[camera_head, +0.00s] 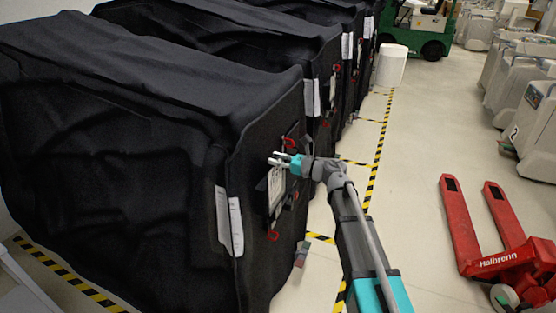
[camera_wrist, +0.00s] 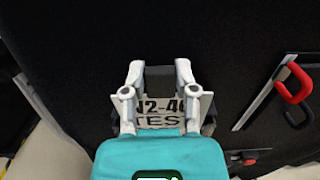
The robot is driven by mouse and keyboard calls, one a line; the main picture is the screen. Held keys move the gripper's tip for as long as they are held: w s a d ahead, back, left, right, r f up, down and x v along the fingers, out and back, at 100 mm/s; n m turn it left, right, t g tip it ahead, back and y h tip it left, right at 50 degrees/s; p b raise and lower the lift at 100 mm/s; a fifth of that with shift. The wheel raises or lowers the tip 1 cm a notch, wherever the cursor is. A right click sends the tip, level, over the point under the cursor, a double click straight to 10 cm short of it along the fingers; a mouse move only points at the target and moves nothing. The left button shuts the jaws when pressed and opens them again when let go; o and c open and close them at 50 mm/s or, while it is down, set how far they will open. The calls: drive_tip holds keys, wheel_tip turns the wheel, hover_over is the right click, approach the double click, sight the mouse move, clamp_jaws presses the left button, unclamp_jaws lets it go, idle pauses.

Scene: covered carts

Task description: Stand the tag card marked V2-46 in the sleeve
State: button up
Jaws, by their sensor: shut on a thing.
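My gripper (camera_head: 277,158) is at the near end face of the front black covered cart (camera_head: 265,120). In the wrist view my gripper (camera_wrist: 159,74) is shut on a white tag card (camera_wrist: 160,110). Its printing reads about "2-46" with "TES" below; the fingers cover both ends, so the first letter is unclear. In the head view a white printed card (camera_head: 276,186) shows just below the fingers, against a dark holder on the cover. I cannot tell whether that holder is the sleeve or whether the card is in it. A dark grey piece shows between the fingers in the wrist view.
Red handles (camera_head: 272,236) and (camera_wrist: 293,84) stick out near the gripper. White papers (camera_head: 229,220) hang at the cart's corner. More covered carts stand behind. A red pallet truck (camera_head: 497,258) stands at right. The floor between is clear, with yellow-black tape (camera_head: 372,185).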

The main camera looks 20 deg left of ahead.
drive_tip(key=o, duration=1.1)
drive_tip(key=shift+d, duration=0.15)
drive_tip(key=d, duration=0.7)
drive_tip(key=s+d, duration=0.1)
drive_tip(key=d, duration=0.3)
drive_tip(key=shift+d, duration=0.3)
